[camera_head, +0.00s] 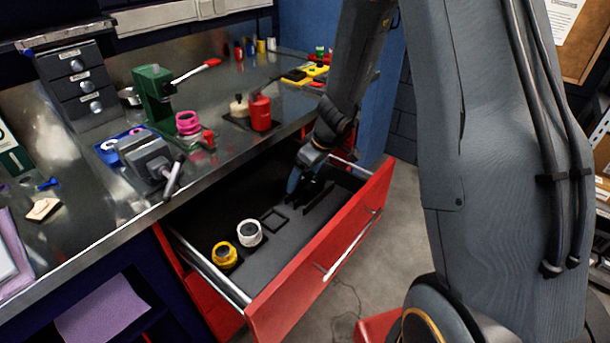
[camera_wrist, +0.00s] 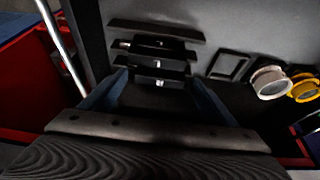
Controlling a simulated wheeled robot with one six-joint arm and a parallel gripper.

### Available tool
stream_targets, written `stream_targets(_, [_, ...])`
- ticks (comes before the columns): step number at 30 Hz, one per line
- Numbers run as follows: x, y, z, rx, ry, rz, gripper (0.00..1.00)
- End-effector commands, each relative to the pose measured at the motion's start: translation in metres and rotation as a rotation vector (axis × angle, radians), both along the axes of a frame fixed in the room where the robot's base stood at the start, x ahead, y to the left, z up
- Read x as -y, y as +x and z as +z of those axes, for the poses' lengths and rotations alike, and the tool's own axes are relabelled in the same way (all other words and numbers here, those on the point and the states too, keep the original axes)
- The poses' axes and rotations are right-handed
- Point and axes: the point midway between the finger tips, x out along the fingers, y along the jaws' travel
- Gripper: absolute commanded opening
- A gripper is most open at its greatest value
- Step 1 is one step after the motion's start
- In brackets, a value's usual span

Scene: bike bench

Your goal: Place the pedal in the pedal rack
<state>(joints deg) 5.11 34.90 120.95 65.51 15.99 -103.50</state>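My gripper (camera_wrist: 158,76) points down into the open red drawer (camera_head: 318,262), over the black slotted pedal rack (camera_wrist: 155,28). In the head view my gripper (camera_head: 303,188) is at the drawer's far end, and the rack (camera_head: 318,200) shows partly beside it. In the wrist view the two blue fingers stand wide apart. A black block with small silver spots, probably the pedal (camera_wrist: 158,88), lies between them among the rack's slats. I cannot tell whether the fingers press on it or how deep it sits. The lower part of the block is in shadow.
A white ring-shaped part (camera_head: 249,233) and a yellow one (camera_head: 224,255) stand in the drawer. A small black square frame (camera_head: 273,220) lies near the rack. The metal bench (camera_head: 225,110) above holds a vise (camera_head: 150,160), a green press (camera_head: 155,95) and red bottle (camera_head: 261,112).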

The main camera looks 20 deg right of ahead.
Motion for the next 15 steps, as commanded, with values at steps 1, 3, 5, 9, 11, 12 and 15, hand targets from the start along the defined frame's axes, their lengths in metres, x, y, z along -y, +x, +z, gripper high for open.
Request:
stream_targets(1, [0.0,0.0,0.0,0.0,0.0,0.0,0.81])
stream_targets(3, [0.0,0.0,0.0,0.0,0.0,0.0,0.81])
stream_targets(5, [0.0,0.0,0.0,0.0,0.0,0.0,0.81])
stream_targets(9, [0.0,-0.001,0.004,0.0,0.0,-0.001,0.81])
stream_targets(11, [0.002,-0.002,0.011,0.003,-0.001,0.001,0.81])
stream_targets(12, [0.003,-0.004,0.017,0.003,0.001,0.001,0.81])
stream_targets(15, [0.008,-0.009,0.035,0.005,-0.001,0.001,0.81])
